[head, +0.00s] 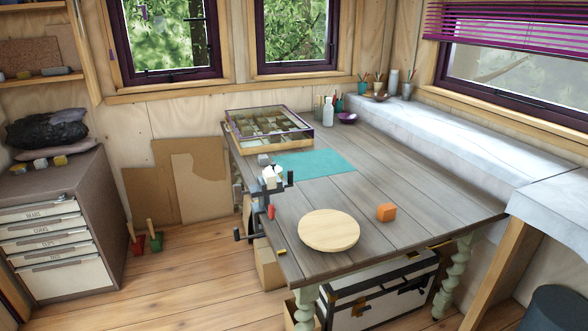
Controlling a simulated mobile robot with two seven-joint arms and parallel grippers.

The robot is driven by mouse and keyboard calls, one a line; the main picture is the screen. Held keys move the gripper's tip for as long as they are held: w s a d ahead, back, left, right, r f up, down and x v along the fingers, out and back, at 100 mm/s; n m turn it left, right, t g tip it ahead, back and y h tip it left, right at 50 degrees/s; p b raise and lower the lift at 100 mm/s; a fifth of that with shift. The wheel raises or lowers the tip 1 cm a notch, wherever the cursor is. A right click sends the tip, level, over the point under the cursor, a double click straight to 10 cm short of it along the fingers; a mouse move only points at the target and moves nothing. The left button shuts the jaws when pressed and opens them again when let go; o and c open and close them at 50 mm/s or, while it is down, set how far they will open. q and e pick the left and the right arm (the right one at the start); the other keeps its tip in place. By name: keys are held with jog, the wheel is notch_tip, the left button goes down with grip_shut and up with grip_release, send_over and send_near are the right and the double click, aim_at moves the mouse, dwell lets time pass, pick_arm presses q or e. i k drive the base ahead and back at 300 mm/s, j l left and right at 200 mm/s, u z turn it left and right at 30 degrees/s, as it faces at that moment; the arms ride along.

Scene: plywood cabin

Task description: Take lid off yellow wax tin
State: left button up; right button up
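I cannot make out a yellow wax tin or its lid for certain in the head view. Neither of my grippers shows in this view.
A glass-topped compartment box (268,130) stands at the table's back left. A teal mat (314,163) lies before it. A vise-like fixture (271,182) is at the left edge. A white bottle (328,115) and purple bowl (347,118) stand behind. The table's right side is clear.

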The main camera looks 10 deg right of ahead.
aim_at(273, 165)
jog(key=i+j+z, duration=0.1)
jog(key=i+j, duration=0.25)
jog(key=i+j+z, duration=0.1)
jog(key=i+j, duration=0.25)
jog(key=i+j+z, duration=0.1)
jog(key=i+j, duration=0.25)
jog(key=i+j+z, duration=0.1)
jog(key=i+j, duration=0.2)
jog(key=j, duration=0.25)
jog(key=i+j+z, duration=0.1)
jog(key=i+j, duration=0.2)
jog(key=j, duration=0.15)
jog(key=i+j+z, duration=0.15)
jog(key=i+j, duration=0.15)
jog(key=j, duration=0.15)
